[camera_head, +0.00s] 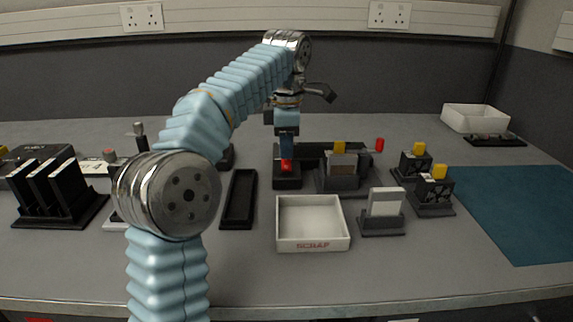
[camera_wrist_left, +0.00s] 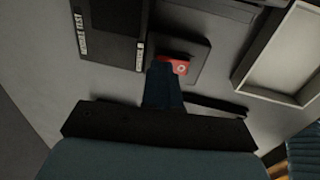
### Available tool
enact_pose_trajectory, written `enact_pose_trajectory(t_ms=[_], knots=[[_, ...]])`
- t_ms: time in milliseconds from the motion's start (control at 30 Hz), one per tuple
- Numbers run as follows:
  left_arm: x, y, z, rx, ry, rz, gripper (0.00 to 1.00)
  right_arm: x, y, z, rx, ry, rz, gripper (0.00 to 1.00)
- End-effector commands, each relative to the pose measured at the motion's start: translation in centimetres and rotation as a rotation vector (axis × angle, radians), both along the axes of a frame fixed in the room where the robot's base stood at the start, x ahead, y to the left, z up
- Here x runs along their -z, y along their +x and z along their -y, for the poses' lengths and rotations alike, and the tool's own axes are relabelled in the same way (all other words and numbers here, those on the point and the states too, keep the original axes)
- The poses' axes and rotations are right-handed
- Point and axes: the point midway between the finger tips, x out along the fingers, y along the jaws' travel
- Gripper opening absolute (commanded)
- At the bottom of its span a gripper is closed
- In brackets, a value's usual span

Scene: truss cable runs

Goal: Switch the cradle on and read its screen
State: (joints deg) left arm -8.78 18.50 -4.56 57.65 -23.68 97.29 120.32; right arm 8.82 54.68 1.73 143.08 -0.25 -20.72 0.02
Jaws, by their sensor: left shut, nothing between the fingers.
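My left gripper (camera_head: 287,158) points down, its fingers shut and empty, over a small black box with a red switch (camera_head: 287,168) near the middle of the bench. In the left wrist view the closed fingertips (camera_wrist_left: 163,75) overlap the edge of the red switch (camera_wrist_left: 180,67), which carries a pale round mark; I cannot tell whether they touch it. Beside it is a black panel (camera_wrist_left: 105,50) with white lettering, partly reading "TEST", and a dark rectangle that may be a screen; no reading shows. I cannot tell for sure which unit is the cradle. My right gripper is not in view.
A white scrap tray (camera_head: 312,246) stands in front, with a black empty tray (camera_head: 239,199) to its left. Right of the switch are a black holder with a yellow top (camera_head: 340,180) and a white card stand (camera_head: 382,225). A blue mat (camera_head: 520,210) lies clear at right.

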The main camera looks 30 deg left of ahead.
Motion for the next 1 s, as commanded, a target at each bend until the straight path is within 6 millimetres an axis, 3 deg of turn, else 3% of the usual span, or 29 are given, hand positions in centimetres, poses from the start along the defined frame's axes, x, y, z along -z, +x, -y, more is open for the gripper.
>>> enact_pose_trajectory(t_ms=[700, 1000], knots=[[1.1, 0.0, 0.0, 0.000, 0.000, -0.002, 0.00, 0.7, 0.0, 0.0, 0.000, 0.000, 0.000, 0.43], [-1.2, 0.0, 0.0, 0.001, 0.000, -0.002, 0.00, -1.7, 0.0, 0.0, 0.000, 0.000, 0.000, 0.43]])
